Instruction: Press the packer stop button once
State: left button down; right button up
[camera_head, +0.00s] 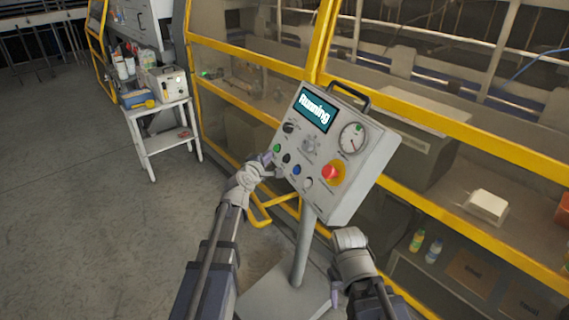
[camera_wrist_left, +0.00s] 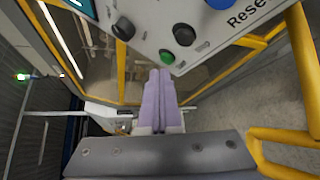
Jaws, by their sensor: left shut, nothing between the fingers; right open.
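The grey control box (camera_head: 345,150) stands on a post, its screen reading "Running". Its lower row has a green button (camera_head: 277,148), a black button (camera_head: 287,158), a blue button (camera_head: 297,169) and a white button (camera_head: 308,183). A red mushroom button (camera_head: 332,172) sits on yellow. My left gripper (camera_head: 268,158) is shut and empty at the panel's left edge. In the left wrist view its fingertips (camera_wrist_left: 160,72) point just below the green button (camera_wrist_left: 166,56); the black button (camera_wrist_left: 184,35) is up and right. Contact cannot be told. My right gripper (camera_head: 335,293) is open, low beside the post.
A yellow-framed machine enclosure (camera_head: 400,90) stands behind the box. A black selector knob (camera_head: 288,128) and a gauge (camera_head: 352,138) are on the panel. A small white table (camera_head: 160,118) with items is at the left. The floor at left is clear.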

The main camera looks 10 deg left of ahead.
pick_arm(q)
jog(key=shift+w+d+f+b, duration=0.35)
jog(key=shift+w+d+f, duration=0.15)
jog(key=shift+d, duration=0.15)
jog(key=shift+w+d+f+b, duration=0.3)
jog(key=shift+w+d+f, duration=0.15)
jog(key=shift+d, duration=0.15)
jog(key=shift+w, duration=0.1)
dwell(1.2)
jog(key=shift+w+d+f, duration=0.15)
jog(key=shift+d, duration=0.1)
jog(key=shift+w+d+f+b, duration=0.2)
jog(key=shift+d+b, duration=0.05)
jog(key=shift+b, duration=0.2)
dwell(0.7)
jog(key=shift+r, duration=0.1)
jog(key=shift+s+a+r+p, duration=0.3)
jog(key=shift+s+a+p, duration=0.15)
jog(key=shift+a, duration=0.05)
dwell(0.4)
jog(key=shift+s+a+r+p, duration=0.65)
jog(key=shift+s+a, duration=0.05)
jog(key=shift+a, duration=0.15)
jog(key=shift+s+a+r+p, duration=0.6)
jog(key=shift+s+a, duration=0.05)
jog(key=shift+a, duration=0.2)
